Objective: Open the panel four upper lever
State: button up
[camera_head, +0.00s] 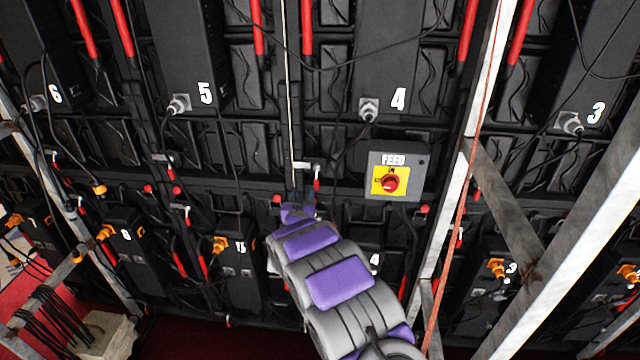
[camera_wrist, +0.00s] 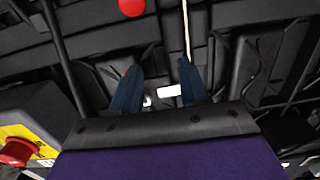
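Upper panel four (camera_head: 398,60) is a black box with a white 4, at the upper right of centre in the head view. Below and left of it, a small lever (camera_head: 317,179) with a red handle hangs by a pale bracket (camera_head: 304,166). My gripper (camera_head: 303,195) is just below this bracket in the picture. In the wrist view my gripper (camera_wrist: 160,68) has its two dark blue fingers apart. Pale metal pieces (camera_wrist: 168,91) show between and behind the fingers; I cannot tell whether they touch. A red round end (camera_wrist: 131,7) shows at the top.
A yellow FEED switch box (camera_head: 388,178) with a red knob is right of my gripper; its knob also shows in the wrist view (camera_wrist: 18,151). Cables hang across the wall. A pale metal upright (camera_head: 474,130) stands further right. A lower box marked 4 (camera_head: 374,259) sits beside my arm.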

jog(key=s+a, duration=0.2)
jog(key=s, duration=1.5)
jog(key=shift+f+b, duration=0.15)
jog(key=shift+b, duration=0.25)
dwell(0.7)
dwell(0.5)
